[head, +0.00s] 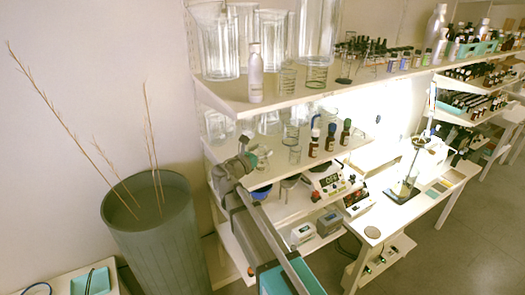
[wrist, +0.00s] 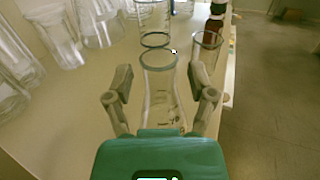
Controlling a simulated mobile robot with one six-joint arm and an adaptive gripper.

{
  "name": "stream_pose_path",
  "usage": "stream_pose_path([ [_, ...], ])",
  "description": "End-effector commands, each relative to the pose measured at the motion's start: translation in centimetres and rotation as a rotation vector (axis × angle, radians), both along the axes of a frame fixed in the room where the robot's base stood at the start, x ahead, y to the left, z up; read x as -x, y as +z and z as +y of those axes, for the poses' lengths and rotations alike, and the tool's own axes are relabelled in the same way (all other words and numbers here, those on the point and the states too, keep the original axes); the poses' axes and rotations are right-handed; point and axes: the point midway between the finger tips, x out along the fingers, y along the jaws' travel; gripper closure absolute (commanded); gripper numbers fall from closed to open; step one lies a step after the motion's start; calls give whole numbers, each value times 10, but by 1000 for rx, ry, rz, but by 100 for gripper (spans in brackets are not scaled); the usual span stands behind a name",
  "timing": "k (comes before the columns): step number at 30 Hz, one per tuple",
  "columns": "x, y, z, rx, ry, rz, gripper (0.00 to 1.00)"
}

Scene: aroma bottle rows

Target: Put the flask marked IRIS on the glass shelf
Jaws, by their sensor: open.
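My gripper (wrist: 163,84) is open in the wrist view, one finger on each side of a clear glass flask (wrist: 161,105). The flask has a round rim and small dark marks on its side, too small to read as IRIS. I cannot tell whether the fingers touch it. In the head view my gripper (head: 247,152) is at the left end of the middle shelf (head: 284,176), where the flask is hard to make out. The upper shelf (head: 290,100) bears large clear glass vessels (head: 218,45); no label shows which shelf is the glass shelf.
Clear beakers (wrist: 207,45) and a dark bottle (wrist: 215,22) stand just beyond the flask. Dropper bottles (head: 314,142) stand farther right on the middle shelf. A pale bottle (head: 255,75) stands near the upper shelf's front edge. A tall green planter (head: 160,235) is at left.

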Motion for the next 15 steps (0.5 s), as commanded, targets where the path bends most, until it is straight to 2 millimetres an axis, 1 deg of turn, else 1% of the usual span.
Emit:
stream_pose_path([
  [8, 29, 0, 18, 0, 2, 0, 29],
  [15, 61, -1, 39, 0, 3, 0, 29],
])
